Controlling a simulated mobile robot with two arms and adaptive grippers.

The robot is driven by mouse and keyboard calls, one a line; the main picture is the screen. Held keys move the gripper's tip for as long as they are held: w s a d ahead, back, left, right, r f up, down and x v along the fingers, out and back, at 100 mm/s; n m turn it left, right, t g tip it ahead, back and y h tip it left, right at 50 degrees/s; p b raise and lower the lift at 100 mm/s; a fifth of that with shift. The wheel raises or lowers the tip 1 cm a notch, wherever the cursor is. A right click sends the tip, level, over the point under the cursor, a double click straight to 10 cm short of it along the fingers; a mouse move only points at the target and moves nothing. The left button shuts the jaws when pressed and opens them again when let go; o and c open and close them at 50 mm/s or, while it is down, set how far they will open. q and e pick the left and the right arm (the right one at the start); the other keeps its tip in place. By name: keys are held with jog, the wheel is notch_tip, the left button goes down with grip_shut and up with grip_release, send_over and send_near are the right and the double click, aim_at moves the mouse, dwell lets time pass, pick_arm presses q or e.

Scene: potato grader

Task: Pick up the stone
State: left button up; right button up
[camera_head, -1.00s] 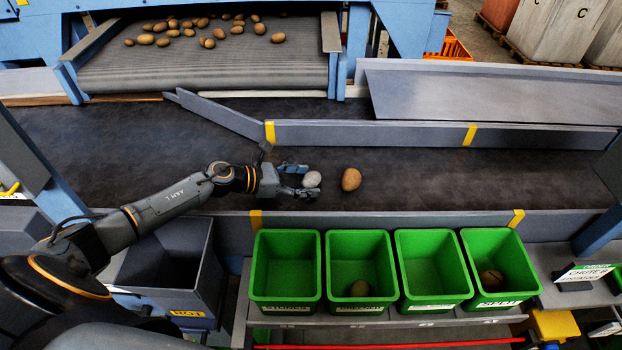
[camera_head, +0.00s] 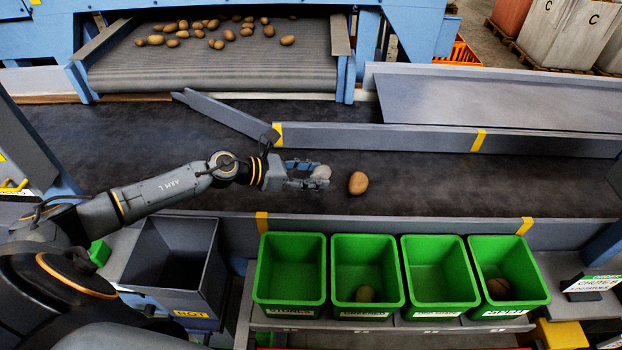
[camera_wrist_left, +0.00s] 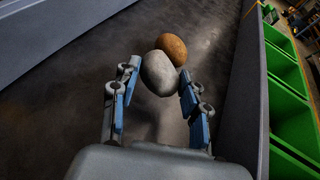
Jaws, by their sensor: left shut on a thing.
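The stone (camera_head: 320,173) is a pale grey, rounded lump over the dark conveyor belt. My left gripper (camera_head: 307,175) reaches in from the left and is shut on the stone, with one finger on each side. In the left wrist view the stone (camera_wrist_left: 160,73) sits at the tips of the blue-padded fingers (camera_wrist_left: 156,88). I cannot tell whether the stone still touches the belt. A brown potato (camera_head: 358,183) lies just beyond it to the right, and it also shows behind the stone in the wrist view (camera_wrist_left: 173,48). My right gripper is not in view.
Four green bins stand along the front; the one marked STONES (camera_head: 290,305) looks empty. The second bin (camera_head: 367,242) and the rightmost bin (camera_head: 508,263) each hold a brown item. A grey ROT bin (camera_head: 205,300) stands at left. Low belt walls (camera_head: 400,138) run behind.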

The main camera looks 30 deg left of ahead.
pick_arm(q)
jog(key=s+d+r+p, duration=0.8)
jog(key=p, duration=0.5)
jog(key=shift+s+d, duration=0.25)
jog(key=shift+s, duration=0.05)
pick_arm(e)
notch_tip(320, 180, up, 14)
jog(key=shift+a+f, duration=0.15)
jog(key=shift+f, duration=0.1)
